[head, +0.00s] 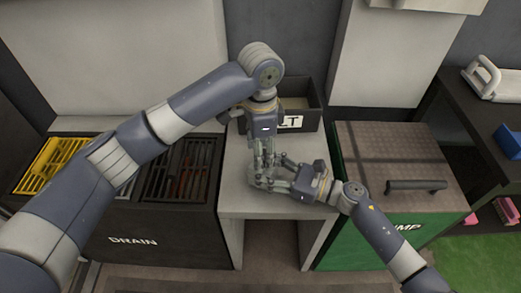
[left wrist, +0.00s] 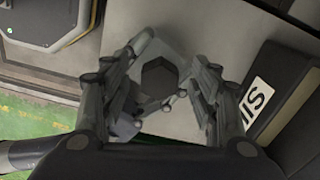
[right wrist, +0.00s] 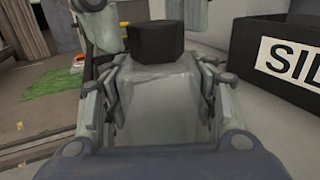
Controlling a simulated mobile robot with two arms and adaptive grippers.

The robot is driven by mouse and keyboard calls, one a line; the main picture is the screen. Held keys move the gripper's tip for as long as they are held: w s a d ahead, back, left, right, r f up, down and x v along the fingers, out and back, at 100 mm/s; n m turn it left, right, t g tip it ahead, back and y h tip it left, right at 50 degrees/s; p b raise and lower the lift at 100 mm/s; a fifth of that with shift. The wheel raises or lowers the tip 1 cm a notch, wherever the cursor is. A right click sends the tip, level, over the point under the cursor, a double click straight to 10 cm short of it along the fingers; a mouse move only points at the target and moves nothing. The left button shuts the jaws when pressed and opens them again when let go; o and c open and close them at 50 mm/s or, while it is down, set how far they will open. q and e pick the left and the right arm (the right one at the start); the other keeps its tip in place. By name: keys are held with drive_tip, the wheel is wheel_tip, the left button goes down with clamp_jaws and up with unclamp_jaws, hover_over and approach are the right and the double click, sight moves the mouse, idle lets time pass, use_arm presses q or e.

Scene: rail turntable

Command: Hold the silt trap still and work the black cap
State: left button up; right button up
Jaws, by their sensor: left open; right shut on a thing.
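The silt trap (right wrist: 160,100) is a pale grey body, upright in the right wrist view, with a dark many-sided black cap (right wrist: 155,42) on top. My right gripper (head: 263,176) is shut on the trap's body, over the pale counter. My left gripper (head: 264,158) points down from above, its fingers open on both sides of the black cap, which also shows in the left wrist view (left wrist: 158,76). I cannot tell whether those fingers touch the cap. In the head view the fingers hide most of the trap and the cap.
A black drain box (head: 185,220) with a yellow grate (head: 50,165) is at left. A green cabinet (head: 345,247) with a handle (head: 417,186) is at right. Bare counter shows at the left.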

use_arm(q)
wheel_tip(320, 180, up, 12)
idle(0.4)
use_arm(e)
drive_tip(key=o, duration=1.6)
